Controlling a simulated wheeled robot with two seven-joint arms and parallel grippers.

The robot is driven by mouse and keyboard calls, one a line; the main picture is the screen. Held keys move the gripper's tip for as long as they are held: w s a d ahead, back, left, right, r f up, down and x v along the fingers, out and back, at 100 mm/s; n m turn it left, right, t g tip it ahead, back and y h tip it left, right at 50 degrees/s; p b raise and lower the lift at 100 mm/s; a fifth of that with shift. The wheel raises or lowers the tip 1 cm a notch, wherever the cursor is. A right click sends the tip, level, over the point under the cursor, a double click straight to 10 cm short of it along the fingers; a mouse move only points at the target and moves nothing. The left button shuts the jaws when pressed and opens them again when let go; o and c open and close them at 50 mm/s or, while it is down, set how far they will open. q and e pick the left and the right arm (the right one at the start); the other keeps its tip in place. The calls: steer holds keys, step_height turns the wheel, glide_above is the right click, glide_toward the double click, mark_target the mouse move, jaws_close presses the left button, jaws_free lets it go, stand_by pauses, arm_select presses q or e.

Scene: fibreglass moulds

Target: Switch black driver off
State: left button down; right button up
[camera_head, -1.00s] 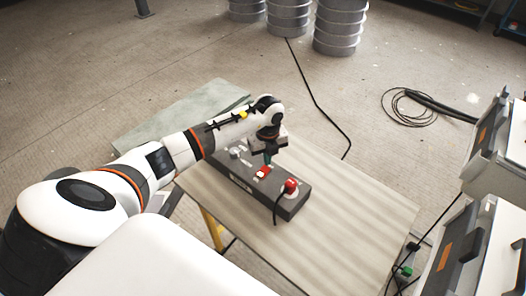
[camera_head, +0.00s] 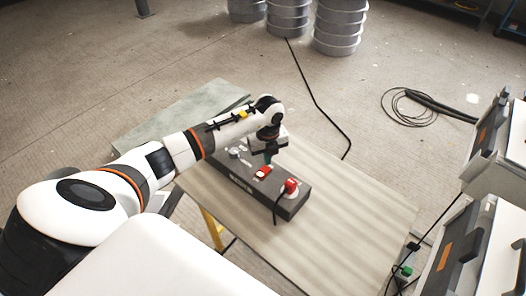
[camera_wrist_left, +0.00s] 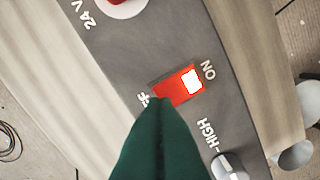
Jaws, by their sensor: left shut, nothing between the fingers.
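The black driver (camera_head: 232,170) is a dark grey box lying on the table. A red rocker switch (camera_wrist_left: 178,88) sits on its top between ON and OFF labels, with a bright white patch at the ON end. The switch also shows in the head view (camera_head: 264,171). My left gripper (camera_head: 268,158) points down over the box, beside the switch. Its green fingertips (camera_wrist_left: 160,103) are shut and empty, at the OFF end of the switch, partly covering the OFF label. I cannot tell whether they touch it. My right gripper is not in view.
A red plug (camera_head: 291,186) with a dark cable stands at the box's near end, and a grey knob (camera_wrist_left: 229,168) sits near the HIGH label. The wooden table (camera_head: 350,215) is clear to the right. Metal drums (camera_head: 338,28) stand at the back.

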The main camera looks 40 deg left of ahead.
arm_select(q)
steer(key=shift+f+b, duration=0.75)
steer(key=shift+f, duration=0.2)
stand_by(0.8)
steer(key=shift+r, duration=0.1)
steer(key=shift+r+p, duration=2.9)
steer(key=shift+r, duration=0.5)
